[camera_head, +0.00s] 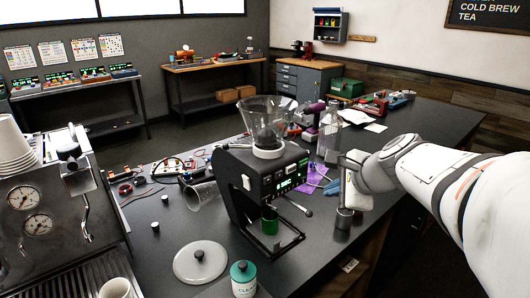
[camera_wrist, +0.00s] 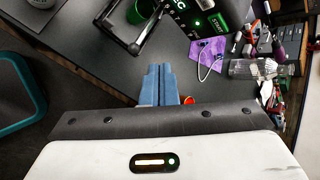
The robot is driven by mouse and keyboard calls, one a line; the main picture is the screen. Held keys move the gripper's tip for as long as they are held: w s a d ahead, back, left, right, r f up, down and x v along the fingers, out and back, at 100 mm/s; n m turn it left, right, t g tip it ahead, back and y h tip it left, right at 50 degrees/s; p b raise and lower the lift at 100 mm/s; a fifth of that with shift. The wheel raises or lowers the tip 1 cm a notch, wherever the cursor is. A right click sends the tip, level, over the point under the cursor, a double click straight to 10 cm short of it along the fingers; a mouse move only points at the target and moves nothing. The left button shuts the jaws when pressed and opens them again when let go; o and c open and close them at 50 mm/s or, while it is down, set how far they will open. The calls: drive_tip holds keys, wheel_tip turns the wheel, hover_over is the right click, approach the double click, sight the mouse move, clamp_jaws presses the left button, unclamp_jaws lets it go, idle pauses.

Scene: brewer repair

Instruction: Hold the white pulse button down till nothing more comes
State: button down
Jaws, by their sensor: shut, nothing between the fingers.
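The black grinder (camera_head: 258,166) stands on the dark counter, with a clear hopper on top and a lit green display (camera_head: 291,181) on its front. A small round white spot (camera_wrist: 197,23) shows on that front in the wrist view; I cannot tell if it is the pulse button. A green cup (camera_head: 270,222) stands under the grinder's outlet. My gripper (camera_head: 332,187) is right of the grinder, apart from it. In the wrist view its blue-grey fingers (camera_wrist: 158,72) are together, with nothing between them and touching nothing.
A purple cloth (camera_head: 314,176) lies behind the grinder's right side. A clear bottle (camera_head: 328,130) is behind my gripper. A glass jug (camera_head: 202,192) lies left of the grinder. A round lid (camera_head: 200,266) and a teal-lidded container (camera_head: 243,278) are in front, beside the espresso machine (camera_head: 45,215).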

sight(291, 169)
drive_tip(key=shift+a, duration=0.1)
drive_tip(key=w+a+p, duration=0.2)
drive_tip(key=w+a, duration=0.3)
drive_tip(key=w, duration=0.2)
idle(0.4)
drive_tip(key=shift+a+p, duration=0.1)
drive_tip(key=shift+p, duration=0.2)
idle(1.7)
drive_tip(key=shift+w+a, duration=0.2)
drive_tip(key=shift+w, duration=0.2)
drive_tip(key=shift+w+a, duration=0.2)
drive_tip(key=shift+w, duration=0.05)
idle(4.1)
